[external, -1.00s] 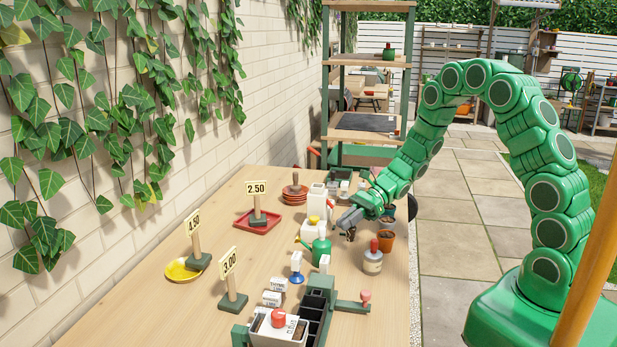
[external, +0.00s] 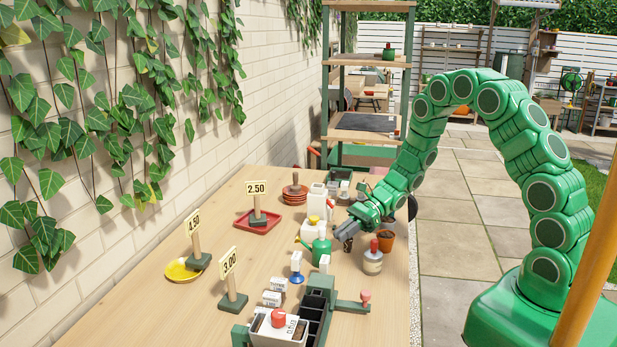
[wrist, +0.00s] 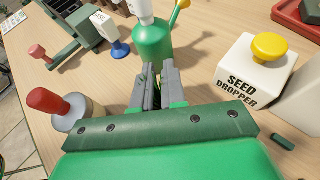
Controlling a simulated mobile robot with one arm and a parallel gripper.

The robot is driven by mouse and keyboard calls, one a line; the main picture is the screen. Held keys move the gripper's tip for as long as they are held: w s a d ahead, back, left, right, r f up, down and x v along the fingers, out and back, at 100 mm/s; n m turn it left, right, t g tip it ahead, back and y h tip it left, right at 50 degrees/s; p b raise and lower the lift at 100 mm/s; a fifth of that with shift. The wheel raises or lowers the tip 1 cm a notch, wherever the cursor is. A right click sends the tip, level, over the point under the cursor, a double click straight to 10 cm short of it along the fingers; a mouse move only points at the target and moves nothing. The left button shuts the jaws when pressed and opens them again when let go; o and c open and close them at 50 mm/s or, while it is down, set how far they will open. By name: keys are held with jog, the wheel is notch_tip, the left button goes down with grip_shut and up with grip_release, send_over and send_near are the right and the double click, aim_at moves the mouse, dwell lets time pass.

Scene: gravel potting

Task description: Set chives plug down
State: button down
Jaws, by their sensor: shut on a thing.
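My gripper (external: 345,238) is low over the right part of the wooden table, between the green watering can and a bottle with a red top. In the wrist view my gripper (wrist: 156,76) points at the table just in front of the watering can. Its grey fingers are close together around a narrow yellow-green sliver, which I take to be the chives plug (wrist: 155,84). Most of the plug is hidden by the fingers. I cannot tell whether it touches the table.
The green watering can (wrist: 152,42) stands just beyond the fingers. The white seed dropper (wrist: 252,75) is to the right and the red-topped bottle (wrist: 75,110) to the left. A terracotta pot (external: 386,242) stands by the right table edge. The table's left front (external: 155,310) is clear.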

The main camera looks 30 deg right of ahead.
jog(key=c, duration=1.2)
grip_release()
jog(key=shift+d+r, duration=0.2)
jog(key=shift+d, duration=0.05)
jog(key=v, duration=1.1)
jog(key=shift+d, duration=0.25)
jog(key=shift+r, duration=0.1)
